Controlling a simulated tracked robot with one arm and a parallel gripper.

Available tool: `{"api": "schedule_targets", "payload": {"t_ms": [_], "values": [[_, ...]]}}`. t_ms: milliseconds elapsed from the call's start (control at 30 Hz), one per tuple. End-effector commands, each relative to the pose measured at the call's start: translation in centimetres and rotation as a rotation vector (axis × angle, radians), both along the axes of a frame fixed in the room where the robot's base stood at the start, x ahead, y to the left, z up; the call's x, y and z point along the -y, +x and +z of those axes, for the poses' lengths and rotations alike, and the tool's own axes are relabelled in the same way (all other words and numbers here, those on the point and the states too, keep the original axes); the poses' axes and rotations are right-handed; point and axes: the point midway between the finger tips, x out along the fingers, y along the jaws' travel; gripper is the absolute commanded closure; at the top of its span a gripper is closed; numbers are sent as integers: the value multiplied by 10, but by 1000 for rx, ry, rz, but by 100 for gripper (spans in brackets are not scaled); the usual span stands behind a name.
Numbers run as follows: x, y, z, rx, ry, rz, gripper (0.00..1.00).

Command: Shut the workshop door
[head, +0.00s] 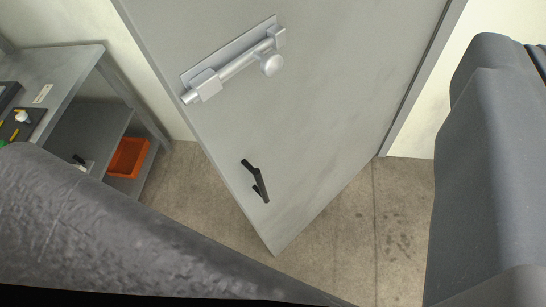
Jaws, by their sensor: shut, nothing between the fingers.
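The workshop door (330,120) is a plain grey panel that fills the middle of the head view. It stands open at an angle, its lower left corner out over the floor and its right edge by the grey frame (425,75). A black lever handle (257,182) sits low near its left edge. Above it is a silver slide bolt (235,68) with a round knob. My gripper's fingertips do not show. Large dark grey parts of mine cover the lower left and the right side, and I cannot tell whether any of me touches the door.
A grey workbench (75,65) with a lower shelf stands at the left, with small tools on top. An orange bin (128,157) sits on the shelf. The brown floor (335,235) around the door's bottom edge looks clear. Pale walls stand behind.

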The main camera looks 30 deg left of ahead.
Motion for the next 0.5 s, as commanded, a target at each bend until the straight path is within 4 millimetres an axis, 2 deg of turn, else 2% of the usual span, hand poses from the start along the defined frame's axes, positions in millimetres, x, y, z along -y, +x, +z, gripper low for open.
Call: {"api": "schedule_targets", "payload": {"t_ms": [67,167,267,333,500], "values": [[0,3,-3,-12,9,3,100],[-1,17,-20,-66,50,17,100],[-3,41,-57,-176,130,43,100],[0,58,-90,-277,206,66,100],[-14,89,-174,-537,411,121,100]]}}
